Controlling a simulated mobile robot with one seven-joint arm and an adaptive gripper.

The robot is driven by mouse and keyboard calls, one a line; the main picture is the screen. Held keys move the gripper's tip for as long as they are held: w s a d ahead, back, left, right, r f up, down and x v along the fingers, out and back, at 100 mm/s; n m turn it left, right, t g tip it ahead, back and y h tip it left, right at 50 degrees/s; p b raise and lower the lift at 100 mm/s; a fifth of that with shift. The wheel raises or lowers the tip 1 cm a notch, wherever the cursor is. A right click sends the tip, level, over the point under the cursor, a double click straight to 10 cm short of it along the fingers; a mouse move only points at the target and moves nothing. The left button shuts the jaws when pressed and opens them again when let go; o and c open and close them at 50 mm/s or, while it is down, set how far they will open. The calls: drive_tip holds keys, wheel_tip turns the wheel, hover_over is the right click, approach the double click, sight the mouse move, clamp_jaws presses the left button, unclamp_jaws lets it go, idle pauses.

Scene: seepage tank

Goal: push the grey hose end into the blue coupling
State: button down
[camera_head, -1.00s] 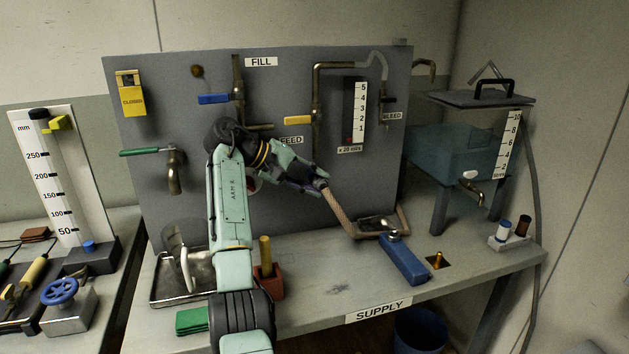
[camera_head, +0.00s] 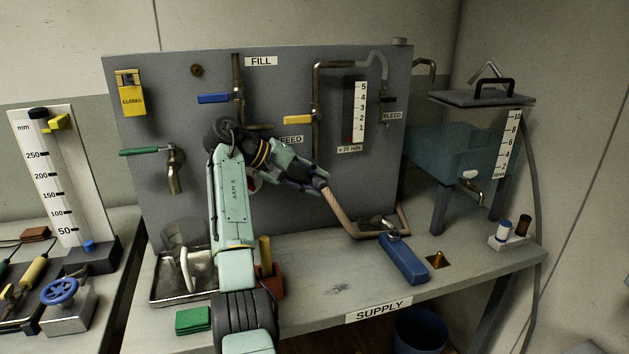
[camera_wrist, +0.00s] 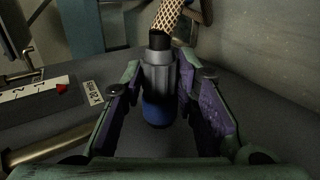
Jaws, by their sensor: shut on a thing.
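My gripper (camera_head: 316,179) is shut on the grey hose end (camera_wrist: 158,76), in front of the grey panel. In the wrist view its two fingers (camera_wrist: 159,82) flank the ribbed grey metal end. A black collar and the tan braided hose (camera_wrist: 168,16) lead away at the top; the hose (camera_head: 340,211) also shows in the head view, bending down to the bench. The blue coupling (camera_wrist: 158,113) shows directly below the grey end, in line with it and seeming to meet it. How deep the end sits cannot be told. My arm hides the coupling in the head view.
The grey panel (camera_head: 140,73) carries a yellow-handled valve (camera_head: 298,120), a blue-handled valve (camera_head: 213,98) and a scale (camera_head: 360,112). A red block (camera_head: 270,283) and metal tray (camera_head: 180,300) are near my arm.

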drive_tip(key=shift+s+d+f+b, duration=0.1)
drive_tip(key=shift+s+d+b, duration=0.1)
drive_tip(key=shift+s+b, duration=0.7)
drive_tip(key=shift+s+d+b, duration=0.25)
drive_tip(key=shift+s, duration=0.45)
drive_tip(key=shift+s+d+b, duration=0.25)
drive_tip(key=shift+s+b, duration=0.05)
drive_tip(key=shift+s, duration=0.4)
drive_tip(key=shift+s+d+b, duration=0.25)
drive_tip(key=shift+s, duration=0.45)
